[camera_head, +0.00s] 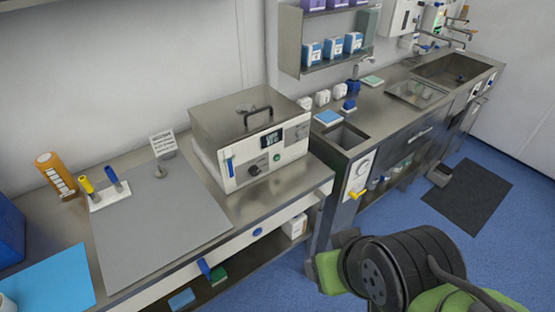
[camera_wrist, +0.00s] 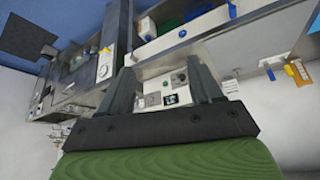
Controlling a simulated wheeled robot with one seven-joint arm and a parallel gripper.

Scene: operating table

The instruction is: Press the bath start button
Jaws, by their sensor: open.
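The bath (camera_head: 248,137) is a steel box with a black-handled lid, standing on the bench. In the wrist view the bath's panel (camera_wrist: 153,86) appears turned over, between and beyond my fingers. My gripper (camera_wrist: 160,72) is open and empty, its two dark fingers apart. It looks clear of the panel. The head view shows my arm at the lower right, but not my fingertips.
A grey mat (camera_head: 160,225), an orange bottle (camera_head: 56,175) and a small holder with yellow and blue handles (camera_head: 108,191) lie left of the bath. A sink counter (camera_head: 385,108) runs to the right. A dark floor mat (camera_head: 468,195) lies on the open blue floor.

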